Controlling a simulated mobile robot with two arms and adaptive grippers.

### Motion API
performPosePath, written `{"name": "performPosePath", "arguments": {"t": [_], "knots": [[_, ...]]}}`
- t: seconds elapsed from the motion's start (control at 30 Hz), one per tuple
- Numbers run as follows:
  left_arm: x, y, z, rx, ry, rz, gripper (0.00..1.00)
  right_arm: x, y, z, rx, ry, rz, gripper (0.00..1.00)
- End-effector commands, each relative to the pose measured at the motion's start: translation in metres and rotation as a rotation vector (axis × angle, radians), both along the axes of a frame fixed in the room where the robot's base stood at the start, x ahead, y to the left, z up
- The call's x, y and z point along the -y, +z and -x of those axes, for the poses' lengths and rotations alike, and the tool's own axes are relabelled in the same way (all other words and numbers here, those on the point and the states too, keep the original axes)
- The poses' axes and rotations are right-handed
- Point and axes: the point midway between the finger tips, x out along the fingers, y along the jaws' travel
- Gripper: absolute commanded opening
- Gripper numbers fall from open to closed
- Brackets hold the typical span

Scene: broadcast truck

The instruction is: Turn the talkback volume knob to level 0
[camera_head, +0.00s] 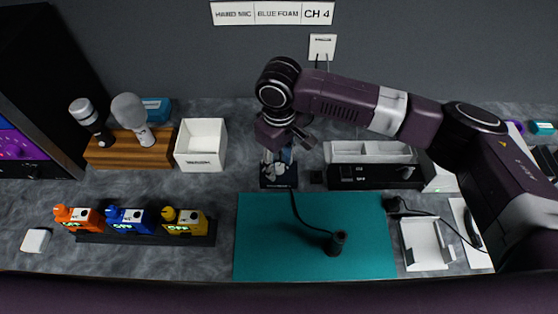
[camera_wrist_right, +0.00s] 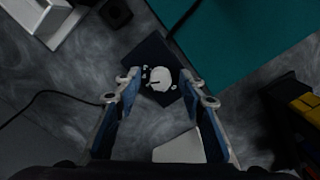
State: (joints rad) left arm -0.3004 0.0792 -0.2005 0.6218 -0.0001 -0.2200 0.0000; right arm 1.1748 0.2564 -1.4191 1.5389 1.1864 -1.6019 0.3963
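The talkback volume knob (camera_wrist_right: 160,78) is a round white dial with a dark pointer line, on a small dark box with pale marks around it. In the head view the dark box (camera_head: 278,182) stands at the back edge of the teal mat, and my gripper mostly hides the knob. My right gripper (camera_head: 279,157) points down over the box. In the right wrist view its two blue-padded fingers (camera_wrist_right: 162,92) are apart, one on each side of the knob, with nothing between them clearly gripped. Contact cannot be told. My left gripper is out of view.
A teal mat (camera_head: 315,215) carries a black cabled microphone-like piece (camera_head: 337,243). A white bin (camera_head: 200,145) and a wooden microphone stand (camera_head: 130,152) are to the left. A black unit (camera_head: 375,176) is close on the right. Orange, blue and yellow devices (camera_head: 128,219) sit front left.

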Motion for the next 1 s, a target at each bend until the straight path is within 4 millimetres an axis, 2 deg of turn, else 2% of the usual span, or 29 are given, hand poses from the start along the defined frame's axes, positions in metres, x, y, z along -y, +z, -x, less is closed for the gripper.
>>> {"name": "performPosePath", "arguments": {"t": [0.17,0.5,0.77,1.0], "knots": [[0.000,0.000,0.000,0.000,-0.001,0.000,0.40,0.000,0.000,0.000,0.000,0.001,0.000,0.37],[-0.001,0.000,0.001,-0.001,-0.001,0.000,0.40,0.000,0.000,0.000,0.000,0.000,0.000,0.01],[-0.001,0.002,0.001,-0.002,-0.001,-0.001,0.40,0.000,0.001,0.000,0.000,0.014,0.000,0.00],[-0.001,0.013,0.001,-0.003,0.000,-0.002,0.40,0.000,0.002,0.000,-0.001,0.111,0.000,0.00]]}}
